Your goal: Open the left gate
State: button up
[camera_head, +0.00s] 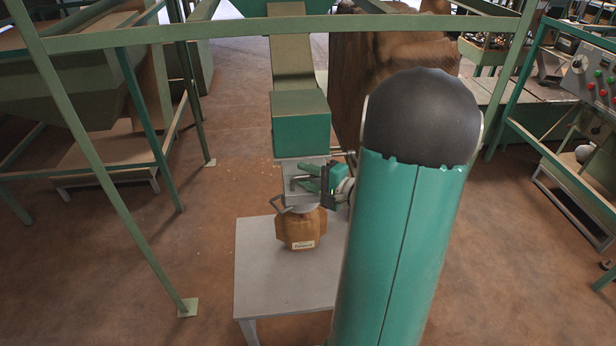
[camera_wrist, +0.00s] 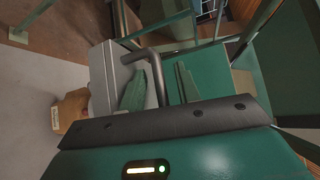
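The grey metal gate housing (camera_head: 290,166) hangs under a green hopper chute (camera_head: 300,125) in the head view. A bent grey handle bar (camera_head: 294,183) stands out from its front; it also shows in the wrist view (camera_wrist: 154,65). My gripper (camera_head: 308,178) is at this handle, reaching in from the right. In the wrist view my gripper (camera_wrist: 160,88) has its two green fingers apart, with the bar between them and visible gaps beside it. I cannot tell whether the gate is open or shut; its inside is hidden.
A brown paper bag (camera_head: 301,229) with a label stands under the outlet on a grey table (camera_head: 270,285). Green frame posts (camera_head: 110,190) stand to the left. A control panel (camera_head: 596,78) is at far right. My arm hides the table's right side.

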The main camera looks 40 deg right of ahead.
jog(key=v, duration=1.3)
jog(key=shift+s, duration=0.4)
jog(key=w+a+r+n+g+y, duration=0.1)
jog(key=w+a+n+g+y, duration=0.3)
jog(key=a, duration=0.7)
jog(key=s+a+r+n+g+y, duration=0.1)
jog(key=a+n+g, duration=0.45)
jog(key=a, duration=0.55)
jog(key=s+a+r+n+g+h, duration=0.1)
jog(key=s+a+r+n+h, duration=0.2)
jog(key=a+r+n+h, duration=0.3)
jog(key=a+n+h, duration=0.2)
jog(key=a, duration=0.1)
jog(key=shift+r, duration=0.3)
jog(key=shift+d, duration=0.15)
